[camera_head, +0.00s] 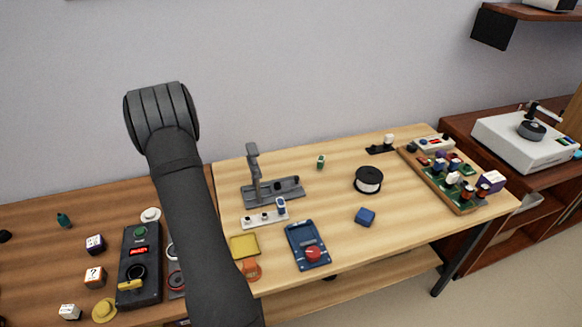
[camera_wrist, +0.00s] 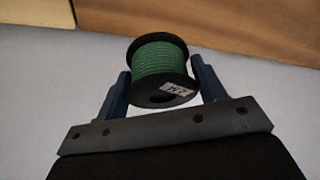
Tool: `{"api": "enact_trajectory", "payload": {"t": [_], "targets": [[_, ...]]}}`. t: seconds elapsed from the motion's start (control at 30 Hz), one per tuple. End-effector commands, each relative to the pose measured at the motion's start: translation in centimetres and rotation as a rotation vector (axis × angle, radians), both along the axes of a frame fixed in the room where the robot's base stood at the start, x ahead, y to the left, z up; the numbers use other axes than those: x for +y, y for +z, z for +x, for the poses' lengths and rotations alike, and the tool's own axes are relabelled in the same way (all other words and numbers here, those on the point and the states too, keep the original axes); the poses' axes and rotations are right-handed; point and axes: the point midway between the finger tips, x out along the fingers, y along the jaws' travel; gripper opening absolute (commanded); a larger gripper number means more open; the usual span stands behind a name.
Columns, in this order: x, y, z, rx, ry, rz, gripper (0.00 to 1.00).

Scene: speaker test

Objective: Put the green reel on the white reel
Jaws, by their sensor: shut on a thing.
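In the wrist view, my gripper (camera_wrist: 161,92) is shut on the green reel (camera_wrist: 158,67), a spool of green thread with black flanges and a white label. The reel sits between the two blue fingers. The white reel (camera_head: 369,177), with black flanges and a white winding, stands on the light wooden table in the head view. My gripper and the green reel do not show in the head view. My dark arm fills the left middle of that view. The white reel does not show in the wrist view.
A blue block (camera_head: 365,216) lies just in front of the white reel. A green board with several parts (camera_head: 447,178) is to its right. A grey stand (camera_head: 272,191) and a blue tray with a red button (camera_head: 306,243) are to its left. Bare table surrounds the white reel.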

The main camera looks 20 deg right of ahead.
Motion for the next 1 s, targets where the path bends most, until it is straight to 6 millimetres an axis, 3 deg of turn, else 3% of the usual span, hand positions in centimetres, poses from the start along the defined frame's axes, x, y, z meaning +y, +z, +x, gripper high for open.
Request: {"api": "enact_trajectory", "payload": {"t": [0.03, 0.1, 0.27, 0.47, 0.77, 1.0], "targets": [[-3.2, 0.2, 0.2, 0.000, -0.042, 0.000, 0.39], [-7.0, 0.4, 0.1, 0.000, -0.092, 0.000, 0.39], [-15.7, 0.9, -0.6, -0.001, -0.211, 0.000, 0.39], [-26.5, 1.4, -3.1, 0.001, -0.361, 0.001, 0.38], [-41.5, 2.2, -9.8, -0.001, -0.593, 0.000, 0.38], [-52.0, 2.7, -17.7, -0.001, -0.783, 0.000, 0.38]]}}
